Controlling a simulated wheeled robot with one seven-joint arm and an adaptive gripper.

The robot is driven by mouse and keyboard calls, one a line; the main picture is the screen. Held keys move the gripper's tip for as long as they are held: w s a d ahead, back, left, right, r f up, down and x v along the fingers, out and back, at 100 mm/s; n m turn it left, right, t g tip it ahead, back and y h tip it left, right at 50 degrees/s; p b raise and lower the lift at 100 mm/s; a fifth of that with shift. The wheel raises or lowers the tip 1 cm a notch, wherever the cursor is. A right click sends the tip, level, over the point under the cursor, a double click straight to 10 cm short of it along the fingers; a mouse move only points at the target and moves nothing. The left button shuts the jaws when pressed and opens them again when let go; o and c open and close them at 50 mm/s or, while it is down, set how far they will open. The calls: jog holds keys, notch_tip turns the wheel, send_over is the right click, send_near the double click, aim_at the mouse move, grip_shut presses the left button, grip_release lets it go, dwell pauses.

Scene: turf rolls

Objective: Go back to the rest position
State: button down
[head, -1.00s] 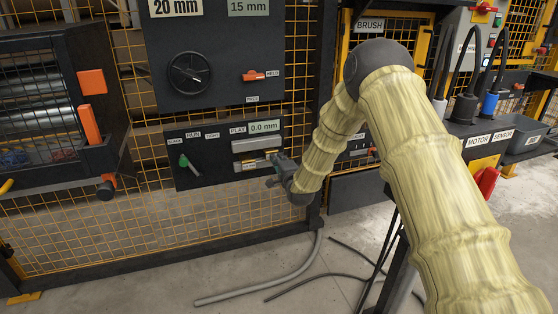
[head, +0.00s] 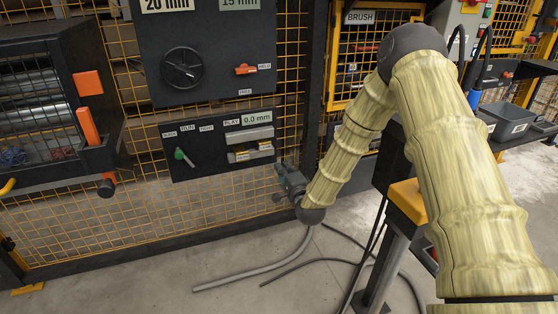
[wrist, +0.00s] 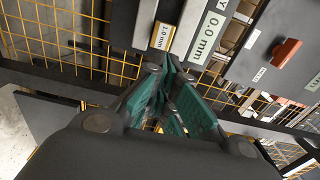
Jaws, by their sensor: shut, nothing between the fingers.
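My gripper (head: 282,184) is at the end of my sleeved arm, in front of the mesh fence and a little right of and below the lower control panel (head: 200,165). It is apart from the panel. In the wrist view its green-padded fingers (wrist: 172,85) are together with nothing between them. Beyond them show a 0.0 mm display and a yellow-edged block marked 1.0 mm (wrist: 163,36). In the head view the display (head: 256,117) sits at the panel's top right, above two pale bars.
An upper panel has a dark round knob (head: 182,68) and an orange switch (head: 246,69). A machine with orange handles (head: 88,126) stands at left. A yellow-capped post (head: 408,198) and a bench with a grey bin (head: 505,121) are at right. Hoses lie on the floor.

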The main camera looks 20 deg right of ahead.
jog(key=shift+s, duration=0.45)
jog(key=s+a+f+n+g, duration=0.3)
jog(key=s+f+n+g, duration=0.1)
jog(key=s+f, duration=0.75)
jog(key=s+a+f+n+g, duration=0.2)
jog(key=s+f+n+g, duration=0.25)
jog(key=s+f, duration=0.7)
jog(key=s+f+n+g, duration=0.3)
jog(key=s, duration=0.7)
jog(key=s+f+n+g, duration=0.2)
jog(key=s+f+g, duration=0.1)
jog(key=s, duration=0.7)
jog(key=s+f+n+g, duration=0.3)
jog(key=s, duration=0.7)
notch_tip(320, 180, up, 33)
jog(key=s+p, duration=0.3)
jog(key=p, duration=2.9)
jog(key=shift+f+n+h+p, duration=0.2)
jog(key=shift+n+h+p, duration=0.1)
jog(key=shift+n, duration=0.05)
